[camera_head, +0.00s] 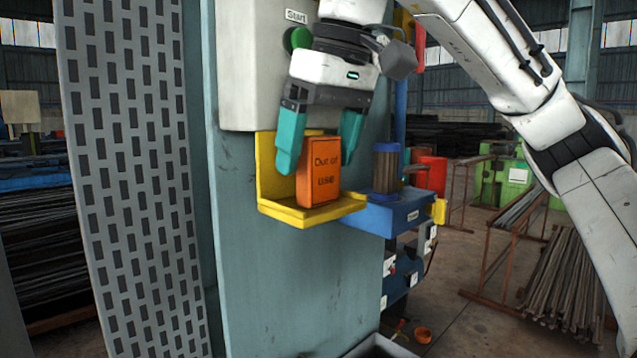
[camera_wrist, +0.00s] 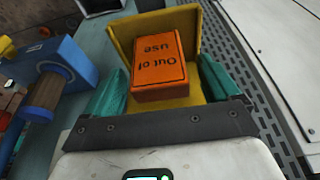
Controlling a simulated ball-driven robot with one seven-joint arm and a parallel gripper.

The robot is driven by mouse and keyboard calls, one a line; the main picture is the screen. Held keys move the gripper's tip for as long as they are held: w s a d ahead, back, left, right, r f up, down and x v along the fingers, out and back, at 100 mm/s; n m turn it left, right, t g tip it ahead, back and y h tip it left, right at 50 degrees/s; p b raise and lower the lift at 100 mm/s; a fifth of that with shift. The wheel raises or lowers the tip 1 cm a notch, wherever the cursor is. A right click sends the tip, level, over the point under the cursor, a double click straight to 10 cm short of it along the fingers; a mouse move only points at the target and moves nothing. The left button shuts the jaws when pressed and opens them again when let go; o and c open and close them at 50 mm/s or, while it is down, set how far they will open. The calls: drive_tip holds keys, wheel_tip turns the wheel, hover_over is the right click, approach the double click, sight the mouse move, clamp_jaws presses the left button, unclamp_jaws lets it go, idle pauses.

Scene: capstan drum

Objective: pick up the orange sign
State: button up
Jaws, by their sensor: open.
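The orange sign (camera_head: 319,174) is a small upright block with "Out of use" lettering. It stands on a yellow shelf (camera_head: 292,212) fixed to the blue-grey panel. It also shows in the wrist view (camera_wrist: 158,68), with its lettering upside down, ahead of my fingers. My gripper (camera_head: 320,150) has teal fingers spread wide, one to the left of the sign and one to its right, at about the height of its upper part. In the wrist view my gripper (camera_wrist: 163,92) is open with the sign between and beyond the fingertips. I cannot tell whether either finger touches it.
A blue shelf (camera_head: 385,217) with a dark cylinder (camera_head: 386,168) stands just right of the yellow shelf. A grey box (camera_head: 262,70) with a "Start" label and green button is above left. A perforated panel (camera_head: 130,180) stands at the left.

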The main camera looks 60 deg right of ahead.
drive_tip(key=b+x, duration=0.1)
drive_tip(key=x, duration=0.1)
drive_tip(key=shift+f, duration=0.4)
drive_tip(key=shift+c, duration=0.4)
drive_tip(key=c, duration=1)
drive_tip(key=shift+r, duration=0.1)
